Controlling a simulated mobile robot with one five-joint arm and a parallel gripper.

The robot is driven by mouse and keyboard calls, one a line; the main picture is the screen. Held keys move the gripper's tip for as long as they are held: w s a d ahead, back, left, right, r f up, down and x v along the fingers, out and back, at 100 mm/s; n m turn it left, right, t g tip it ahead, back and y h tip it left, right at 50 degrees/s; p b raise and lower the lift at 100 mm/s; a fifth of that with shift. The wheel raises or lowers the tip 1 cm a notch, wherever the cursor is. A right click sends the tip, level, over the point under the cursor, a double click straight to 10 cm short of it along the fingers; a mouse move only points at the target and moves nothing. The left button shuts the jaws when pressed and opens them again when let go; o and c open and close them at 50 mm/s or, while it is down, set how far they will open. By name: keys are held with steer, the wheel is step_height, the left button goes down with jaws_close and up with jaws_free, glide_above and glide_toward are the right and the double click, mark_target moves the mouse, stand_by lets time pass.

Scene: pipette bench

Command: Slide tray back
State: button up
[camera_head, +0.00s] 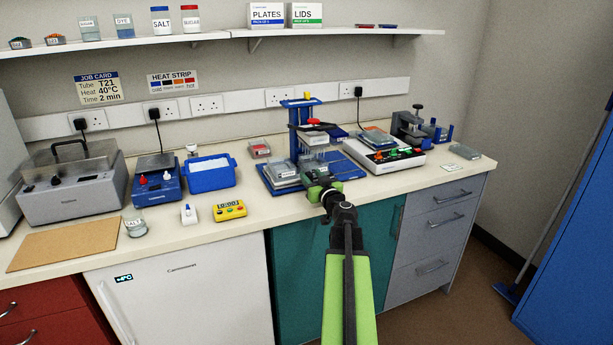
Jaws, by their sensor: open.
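A blue pipette stand (294,125) stands on the bench near the middle. Its flat blue base carries a clear, grey-topped tray or box (284,172) at the left front, and another clear plate-like piece (315,165) sits below the stand's head. I cannot tell which of these is the sliding tray. My gripper (318,183) reaches in from the front, at the front edge of the stand's base. It is open, with its fingers close to the clear pieces. Whether it touches them I cannot tell. My wrist hides part of the base's front.
Right of the stand is a white heating unit (391,162) with coloured controls, then a dark clamp-like device (414,125). To the left are a blue ice tub (209,176), a yellow timer (230,210) and a blue balance (157,184).

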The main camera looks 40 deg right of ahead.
steer(key=shift+a, duration=0.1)
steer(key=shift+c, duration=0.4)
steer(key=shift+w+a, duration=0.2)
steer(key=shift+w, duration=0.05)
jaws_close()
stand_by(0.5)
